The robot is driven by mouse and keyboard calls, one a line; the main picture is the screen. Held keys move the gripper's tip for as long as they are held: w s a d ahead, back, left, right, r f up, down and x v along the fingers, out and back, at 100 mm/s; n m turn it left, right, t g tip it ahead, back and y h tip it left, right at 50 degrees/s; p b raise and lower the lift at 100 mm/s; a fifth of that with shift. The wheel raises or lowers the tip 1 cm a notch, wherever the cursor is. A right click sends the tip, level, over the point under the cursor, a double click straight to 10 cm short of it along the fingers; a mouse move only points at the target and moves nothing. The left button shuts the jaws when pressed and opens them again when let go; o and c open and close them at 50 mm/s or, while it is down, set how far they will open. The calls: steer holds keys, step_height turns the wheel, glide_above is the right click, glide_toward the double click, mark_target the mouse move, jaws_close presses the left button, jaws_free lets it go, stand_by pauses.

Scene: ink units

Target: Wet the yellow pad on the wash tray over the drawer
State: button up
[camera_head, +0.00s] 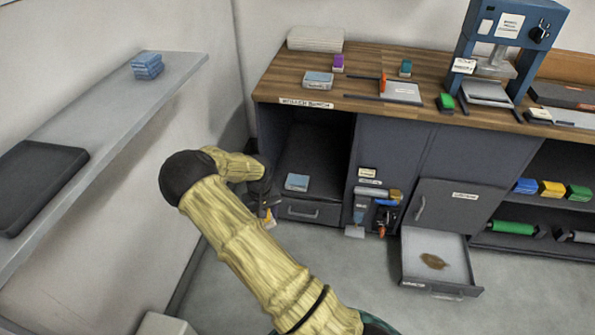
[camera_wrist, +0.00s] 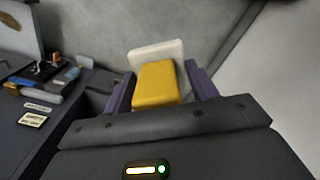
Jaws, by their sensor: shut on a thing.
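My gripper (camera_wrist: 160,92) is shut on the yellow pad (camera_wrist: 155,84) in the wrist view. A white block or layer (camera_wrist: 157,52) shows at the pad's far end; I cannot tell whether it is part of it. In the head view my gripper (camera_head: 268,212) hangs low at the left side of the open bay, partly hidden by my arm, with a small yellow bit near its tips. The dark bay floor (camera_head: 312,150) lies over a shut drawer (camera_head: 310,210), with a blue-grey block (camera_head: 297,182) near its front. I see no clear water there.
A drawer (camera_head: 455,285) at the right stands open with a brown patch inside. Small tools (camera_head: 375,205) hang on the cabinet front. A wall shelf (camera_head: 100,125) is at the left. The wooden bench top (camera_head: 280,85) holds pads and a blue press (camera_head: 510,45).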

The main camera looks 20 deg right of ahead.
steer(key=shift+s, duration=0.1)
steer(key=s+r, duration=0.6)
steer(key=shift+s+r, duration=0.2)
steer(key=shift+r, duration=0.1)
